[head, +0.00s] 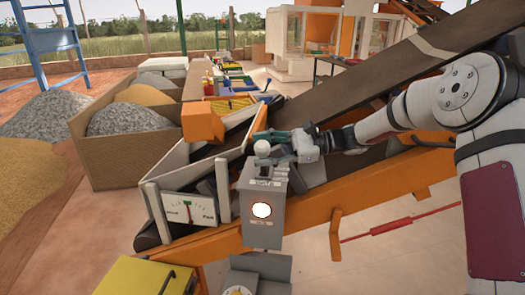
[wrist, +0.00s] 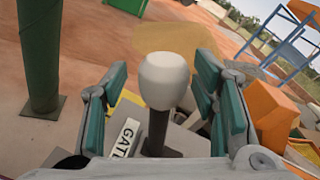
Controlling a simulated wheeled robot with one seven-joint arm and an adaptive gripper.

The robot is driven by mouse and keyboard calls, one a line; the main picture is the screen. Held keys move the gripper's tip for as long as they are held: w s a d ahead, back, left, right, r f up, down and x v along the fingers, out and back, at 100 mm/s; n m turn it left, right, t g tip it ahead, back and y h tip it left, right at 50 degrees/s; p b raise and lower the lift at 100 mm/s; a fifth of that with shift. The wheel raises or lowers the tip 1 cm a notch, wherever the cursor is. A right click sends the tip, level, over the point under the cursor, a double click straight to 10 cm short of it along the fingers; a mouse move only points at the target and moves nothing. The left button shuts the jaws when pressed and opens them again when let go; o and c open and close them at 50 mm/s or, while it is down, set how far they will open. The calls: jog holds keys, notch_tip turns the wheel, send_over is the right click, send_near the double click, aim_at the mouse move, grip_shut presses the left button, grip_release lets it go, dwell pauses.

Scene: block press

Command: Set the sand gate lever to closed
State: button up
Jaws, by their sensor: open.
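The lever has a rounded white knob (wrist: 163,80) on a dark shaft (wrist: 157,130). In the wrist view it stands between the two fingers of my gripper (wrist: 163,100), which is open, with a gap visible on both sides of the knob. In the head view the white knob (head: 262,148) sits atop a grey control box (head: 264,195), with the teal fingers of my gripper (head: 268,138) beside and behind it. A white label (wrist: 126,137) reading "GATE" lies by the shaft. Its closed mark is not visible.
A lit round lamp (head: 262,210) is on the box front. An orange-framed conveyor (head: 350,215) runs behind and to the right. A yellow box (head: 140,276) is at the lower left. A green post (wrist: 40,55) stands left in the wrist view.

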jog(key=d, duration=0.7)
jog(key=shift+w+r, duration=0.2)
jog(key=shift+r, duration=0.2)
jog(key=shift+d, duration=0.1)
jog(key=s+r+n+h, duration=0.2)
jog(key=s+n+h, duration=0.15)
jog(key=s, duration=0.45)
jog(key=s+r+n+h, duration=0.1)
jog(key=s+n+h, duration=0.1)
jog(key=s+h, duration=0.45)
jog(key=s+d+n+t+h, duration=0.3)
jog(key=s+d, duration=0.4)
jog(key=s, duration=0.3)
jog(key=s+d+r+n+t+h, duration=0.1)
jog(key=s+d+n+t+h, duration=0.2)
jog(key=s+d, duration=0.4)
jog(key=shift+s+d+h+b, duration=0.25)
jog(key=shift+s+b, duration=0.2)
jog(key=shift+s, duration=1.05)
jog(key=shift+r+n, duration=0.15)
jog(key=shift+n, duration=0.1)
